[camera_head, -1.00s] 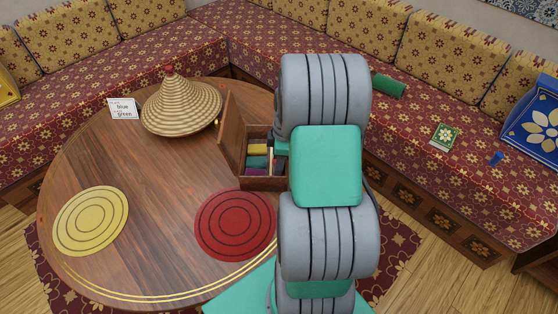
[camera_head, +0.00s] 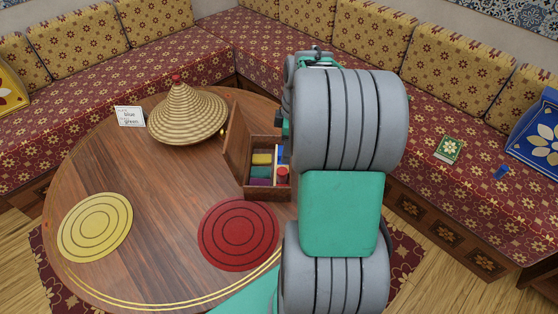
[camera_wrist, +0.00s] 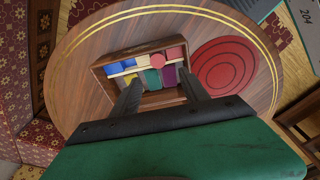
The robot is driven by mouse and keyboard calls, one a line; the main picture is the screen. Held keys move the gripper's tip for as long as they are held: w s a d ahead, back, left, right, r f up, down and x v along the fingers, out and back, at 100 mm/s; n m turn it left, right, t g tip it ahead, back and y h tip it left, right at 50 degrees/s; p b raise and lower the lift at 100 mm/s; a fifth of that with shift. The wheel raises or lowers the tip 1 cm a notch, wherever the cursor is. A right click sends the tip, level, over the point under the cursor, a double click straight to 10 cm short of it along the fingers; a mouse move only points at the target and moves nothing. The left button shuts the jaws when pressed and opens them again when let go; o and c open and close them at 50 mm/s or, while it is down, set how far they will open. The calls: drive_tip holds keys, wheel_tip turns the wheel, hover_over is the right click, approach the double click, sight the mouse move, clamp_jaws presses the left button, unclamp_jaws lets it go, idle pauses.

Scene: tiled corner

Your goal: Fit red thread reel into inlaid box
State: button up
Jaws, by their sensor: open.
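The inlaid box (camera_head: 268,194) stands open on the round wooden table, its lid raised on the left. The red thread reel (camera_head: 282,173) shows upright at the front of the box's right compartment, its top above the neighbouring pieces. I cannot tell how deep it sits. Yellow, teal and purple pieces fill the left compartment. In the wrist view, red round shapes (camera_wrist: 175,53) lie along the box's far row, with blue and cream pieces beside them. My gripper (camera_wrist: 158,82) is open and empty above the box, fingers apart. My arm hides most of it in the head view.
A straw cone cover (camera_head: 186,116) and a word card (camera_head: 129,116) stand at the table's back. A yellow mat (camera_head: 95,227) and a red mat (camera_head: 238,235) lie nearer the front. Cushioned benches surround the table. A green book (camera_head: 449,149) lies on the right bench.

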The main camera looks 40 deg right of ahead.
drive_tip(key=s+a+r+m, duration=0.1)
drive_tip(key=s+a+m, duration=0.2)
drive_tip(key=a, duration=0.4)
drive_tip(key=s+a+r+m+t, duration=0.1)
drive_tip(key=s+a+m, duration=0.2)
drive_tip(key=a, duration=0.4)
drive_tip(key=s+a+r+m+h, duration=0.1)
drive_tip(key=s+a+m, duration=0.2)
drive_tip(key=a, duration=0.4)
drive_tip(key=shift+s+a+m, duration=0.2)
drive_tip(key=shift+a+m, duration=0.1)
drive_tip(key=shift+m, duration=0.3)
